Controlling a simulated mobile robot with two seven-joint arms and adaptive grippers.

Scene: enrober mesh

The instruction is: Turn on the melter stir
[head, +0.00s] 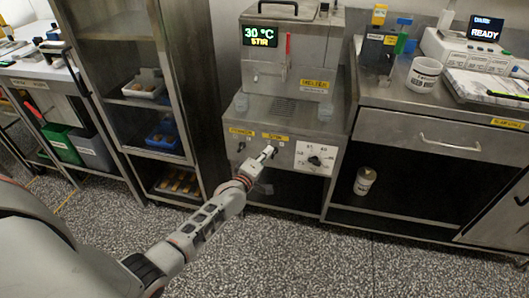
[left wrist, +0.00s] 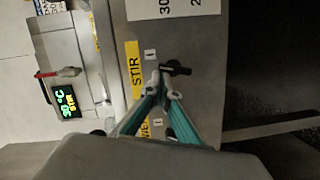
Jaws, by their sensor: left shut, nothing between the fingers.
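The melter (head: 290,60) stands at the back middle, and its display (head: 262,37) reads 30 °C with STIR in yellow. The display also shows sideways in the left wrist view (left wrist: 68,101). On the front panel, a yellow STIR label (left wrist: 134,68) sits beside a black toggle switch (left wrist: 178,69). My left gripper (head: 267,154) is shut and empty, in front of the panel under the label. In the left wrist view its fingertips (left wrist: 160,76) are right at the switch; I cannot tell whether they touch it. My right gripper is not in view.
A white dial plate with a black knob (head: 315,160) is right of the STIR switch. Another switch (head: 241,147) is to its left. A steel counter (head: 400,95) with a mug (head: 423,75) stands right. A rack (head: 110,60) with trays stands left.

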